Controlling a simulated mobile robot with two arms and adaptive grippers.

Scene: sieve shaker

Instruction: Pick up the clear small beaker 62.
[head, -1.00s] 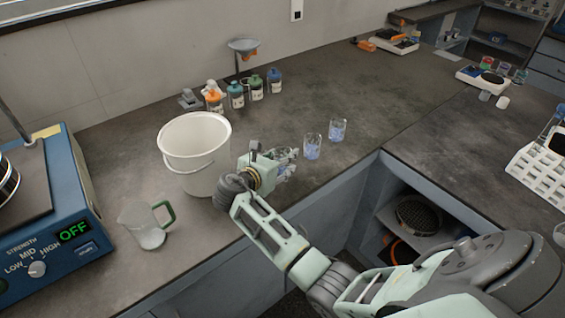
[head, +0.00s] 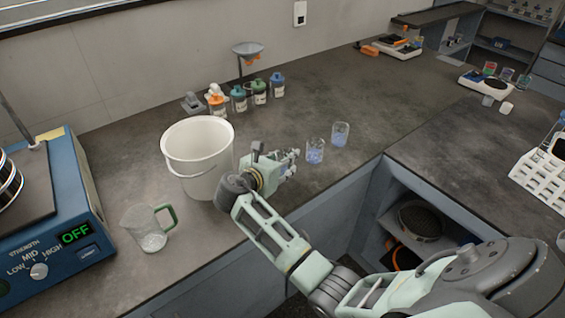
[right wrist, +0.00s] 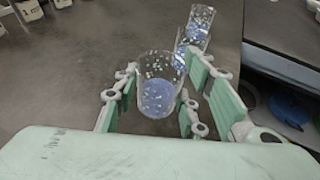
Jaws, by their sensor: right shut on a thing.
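My right gripper (head: 286,163) is low over the counter beside the white bucket. In the right wrist view its fingers (right wrist: 160,100) are shut on a clear small beaker (right wrist: 158,92) with blue contents, which looks upright. In the head view the fingers mostly hide this beaker. Two similar clear beakers with blue contents stand beyond it, a nearer one (head: 315,151) and a farther one (head: 340,134). No number is readable on any beaker. I cannot tell if the held beaker still touches the counter. My left gripper is not in view.
The white bucket (head: 197,150) stands just left of my right gripper. A jug with a green handle (head: 149,229) and the blue shaker (head: 55,235) reading OFF are nearer left. Several bottles (head: 239,98) stand behind. The counter behind the beakers is clear; its front edge is close.

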